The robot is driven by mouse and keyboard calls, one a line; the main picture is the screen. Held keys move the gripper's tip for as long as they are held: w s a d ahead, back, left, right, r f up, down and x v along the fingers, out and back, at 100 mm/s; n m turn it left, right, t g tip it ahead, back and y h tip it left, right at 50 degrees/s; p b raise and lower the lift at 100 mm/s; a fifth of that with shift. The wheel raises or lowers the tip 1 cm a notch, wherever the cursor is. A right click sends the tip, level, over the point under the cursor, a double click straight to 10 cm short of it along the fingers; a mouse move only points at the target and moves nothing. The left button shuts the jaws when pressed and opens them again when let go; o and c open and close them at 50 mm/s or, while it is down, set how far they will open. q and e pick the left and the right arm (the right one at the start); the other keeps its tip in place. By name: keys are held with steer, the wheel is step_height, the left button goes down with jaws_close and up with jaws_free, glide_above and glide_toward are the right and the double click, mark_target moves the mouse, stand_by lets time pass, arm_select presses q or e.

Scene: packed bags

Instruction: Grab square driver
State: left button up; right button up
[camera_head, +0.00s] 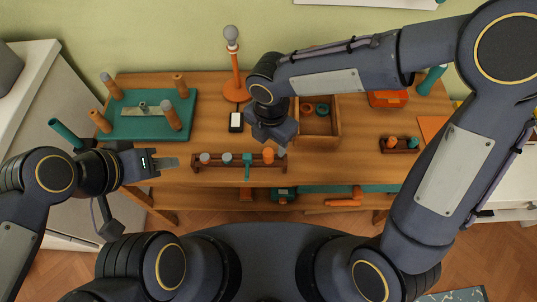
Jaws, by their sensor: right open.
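A dark wooden rack (198,169) on the front part of the table holds several upright tools. They include grey-topped pieces (228,158), a teal T-shaped piece (247,164) and an orange-topped piece (268,155). I cannot tell which one is the square driver at this size. My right gripper (280,147) is open above and behind the right end of the rack, near the orange-topped piece. It points down and seems empty. My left gripper (168,163) is at the table's front left, just left of the rack. Its jaw opening is not clear.
A teal board (150,127) with several upright posts lies at the back left. An orange lamp (236,88) stands behind the rack. An open wooden box (319,127), an orange case (388,99) and a small rack (399,147) are to the right. Bare tabletop lies between them.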

mark_target(268, 152)
steer(key=f, duration=0.7)
steer(key=shift+w+a+f, duration=0.2)
steer(key=shift+a, duration=0.1)
steer(key=c, duration=1.1)
steer(key=shift+o, duration=0.2)
